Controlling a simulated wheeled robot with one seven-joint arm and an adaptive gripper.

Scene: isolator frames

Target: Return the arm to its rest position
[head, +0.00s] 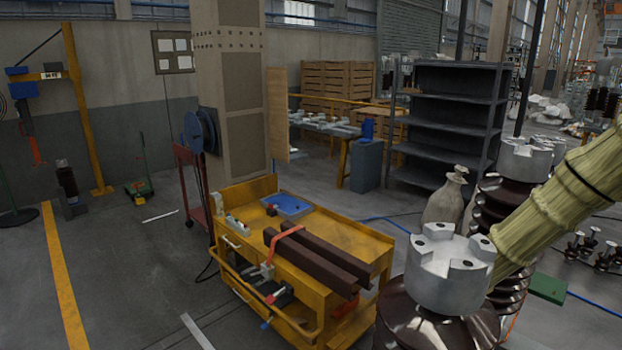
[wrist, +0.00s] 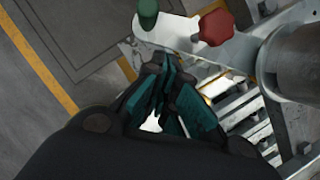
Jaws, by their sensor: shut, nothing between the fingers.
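My gripper (wrist: 166,68) shows in the wrist view, with dark links and teal finger pads drawn together. The fingers are shut with nothing between them. A red knob (wrist: 215,28) and a dark green knob (wrist: 148,12) are just beyond the fingertips, on a pale metal plate (wrist: 175,38). No contact between the fingers and the knobs can be made out. The gripper is not seen in the head view.
In the wrist view, a grey metal frame (wrist: 240,52) and a thick grey cylinder (wrist: 300,65) stand close on the right. In the head view, a yellow cart (head: 365,240) carries dark bars, and a brown insulator with a metal cap (head: 450,270) stands in front. Open floor (head: 130,260) lies left.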

